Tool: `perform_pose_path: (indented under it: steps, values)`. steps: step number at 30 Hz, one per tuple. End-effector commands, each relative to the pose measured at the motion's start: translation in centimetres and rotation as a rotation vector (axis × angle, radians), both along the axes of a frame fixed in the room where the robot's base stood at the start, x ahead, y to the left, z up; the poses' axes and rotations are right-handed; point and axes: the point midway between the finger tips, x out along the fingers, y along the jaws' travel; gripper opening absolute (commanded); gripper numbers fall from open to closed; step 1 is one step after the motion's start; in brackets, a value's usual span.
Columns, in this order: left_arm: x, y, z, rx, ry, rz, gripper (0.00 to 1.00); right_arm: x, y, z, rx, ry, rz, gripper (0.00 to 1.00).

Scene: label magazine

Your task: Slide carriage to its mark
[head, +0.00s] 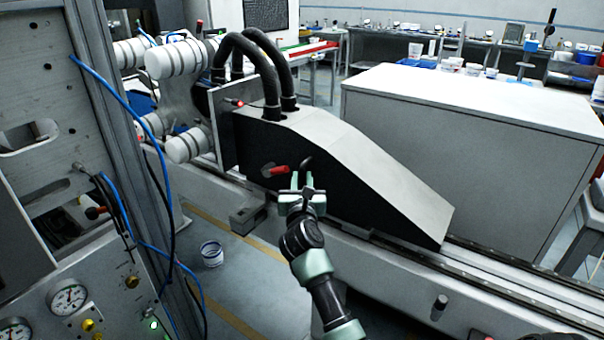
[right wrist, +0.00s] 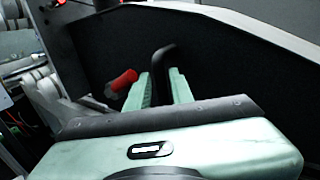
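The carriage (head: 345,150) is a wedge-shaped housing with a grey top and a black side, sitting on a long rail (head: 500,275). A black handle (head: 306,163) stands out from its black side, to the right of a red-gripped lever (head: 276,170). My right gripper (head: 301,181) is at the carriage's side. In the right wrist view its two green fingers lie on either side of the black handle (right wrist: 163,62), with little gap, and look closed on it. The red lever (right wrist: 122,80) is just left of the fingers. I cannot make out a mark. My left gripper is out of view.
Two black hoses (head: 262,62) rise from the carriage's left end beside white rollers (head: 173,62). A panel with gauges (head: 68,298) and blue cables fills the left. A large grey cabinet (head: 470,150) stands behind the rail. The rail is bare to the carriage's right.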

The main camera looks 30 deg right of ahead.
Motion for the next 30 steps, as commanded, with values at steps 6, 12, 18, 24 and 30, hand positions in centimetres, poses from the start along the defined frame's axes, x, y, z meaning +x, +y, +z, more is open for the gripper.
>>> perform_pose_path:
  steps: [6,12,18,24,30]
  values:
    - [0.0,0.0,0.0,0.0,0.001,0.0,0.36,2.0,-1.4,0.0,-0.002,0.001,-0.001,0.22]
    - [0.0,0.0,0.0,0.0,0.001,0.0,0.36,2.4,-1.7,0.0,-0.002,0.0,0.0,0.22]
    - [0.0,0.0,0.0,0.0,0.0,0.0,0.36,2.4,-1.6,0.0,-0.002,0.001,0.0,0.06]
    - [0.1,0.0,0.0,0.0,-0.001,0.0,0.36,2.4,-1.6,0.0,-0.002,0.002,0.0,0.0]
    - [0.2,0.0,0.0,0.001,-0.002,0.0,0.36,2.4,-1.6,-0.1,-0.002,0.002,0.0,0.0]
